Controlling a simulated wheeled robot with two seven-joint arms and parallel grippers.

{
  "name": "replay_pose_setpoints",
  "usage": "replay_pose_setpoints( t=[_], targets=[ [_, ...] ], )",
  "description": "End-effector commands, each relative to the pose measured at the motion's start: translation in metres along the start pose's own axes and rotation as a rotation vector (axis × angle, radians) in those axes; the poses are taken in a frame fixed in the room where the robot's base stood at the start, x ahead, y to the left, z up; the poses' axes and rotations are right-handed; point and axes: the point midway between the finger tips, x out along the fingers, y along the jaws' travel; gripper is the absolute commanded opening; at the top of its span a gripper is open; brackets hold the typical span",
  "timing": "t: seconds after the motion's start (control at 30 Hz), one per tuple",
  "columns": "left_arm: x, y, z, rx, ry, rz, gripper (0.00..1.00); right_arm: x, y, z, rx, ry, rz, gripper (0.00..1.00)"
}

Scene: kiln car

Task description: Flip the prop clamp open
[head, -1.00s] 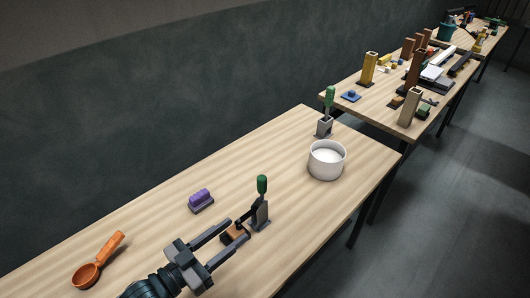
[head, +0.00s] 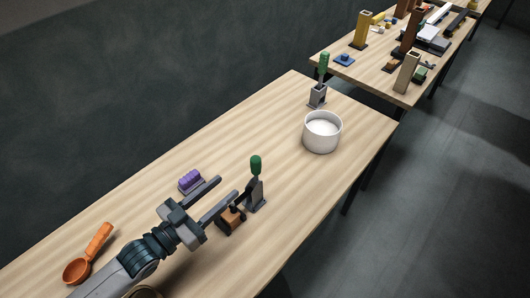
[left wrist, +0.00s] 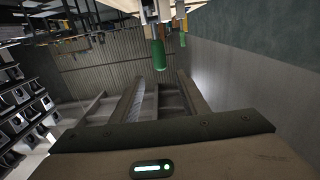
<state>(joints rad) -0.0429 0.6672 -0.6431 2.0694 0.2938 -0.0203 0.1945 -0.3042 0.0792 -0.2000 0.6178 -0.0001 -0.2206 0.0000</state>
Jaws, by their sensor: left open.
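A toggle clamp with an upright green handle (head: 256,165) and a grey body (head: 254,194) stands on the near table. A brown block (head: 230,220) sits at its left foot, partly behind my finger. My left gripper (head: 229,187) is open and empty, its fingers pointing toward the clamp, left of the handle and apart from it. In the left wrist view, a green handle (left wrist: 158,54) lies ahead, between the lines of the open fingers (left wrist: 160,88). A second green-handled clamp (head: 318,93) stands at the far end of the table. My right gripper is not in view.
A white bowl (head: 322,136) stands behind the near clamp, to the right. A purple brush-like block (head: 190,180) lies close behind my left gripper, and an orange scoop (head: 88,256) lies at left. The table's (head: 310,185) right part is clear. Another cluttered table (head: 345,70) stands beyond.

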Motion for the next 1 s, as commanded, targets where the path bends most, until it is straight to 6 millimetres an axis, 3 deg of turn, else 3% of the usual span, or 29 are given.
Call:
replay_pose_setpoints(
  t=[0.27,1.0],
  targets=[
    [0.027,-0.001,0.000,0.001,0.003,0.000,0.41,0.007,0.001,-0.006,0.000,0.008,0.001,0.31],
    [0.152,0.000,0.002,0.001,0.003,0.000,0.41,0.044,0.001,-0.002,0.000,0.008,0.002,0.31]
  ],
)
